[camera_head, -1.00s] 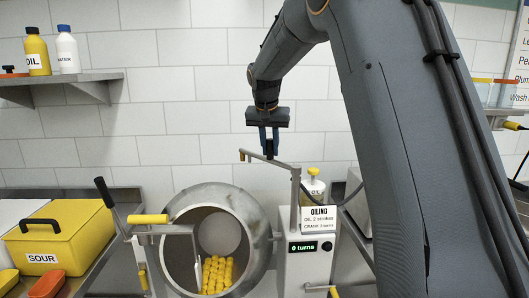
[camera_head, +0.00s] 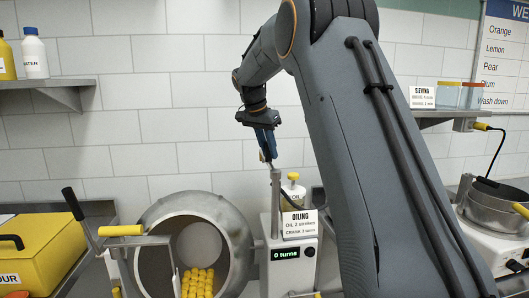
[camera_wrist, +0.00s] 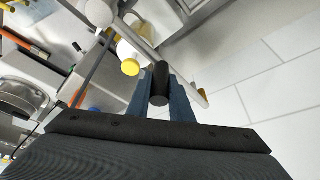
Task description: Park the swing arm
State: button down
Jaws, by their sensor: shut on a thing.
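The swing arm is a thin grey bar on an upright grey post (camera_head: 276,205) beside the drum's right side. In the head view the bar is strongly foreshortened behind the post top, and my gripper (camera_head: 268,148) is at it.
The open drum (camera_head: 225,215) with yellow pieces stands left of the post. The oiling unit (camera_head: 297,255) reads 0 turns, with a white bottle (camera_head: 293,192) behind. A yellow box (camera_head: 40,245) is at left. A shelf (camera_head: 460,115) and pan (camera_head: 490,205) are at right.

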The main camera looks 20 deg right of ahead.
jog(key=shift+d, duration=0.15)
dwell(0.3)
jog(key=c, duration=1.6)
grip_release()
jog(key=shift+s, duration=0.1)
jog(key=shift+b+v, duration=1.15)
jog(key=shift+v, duration=2.8)
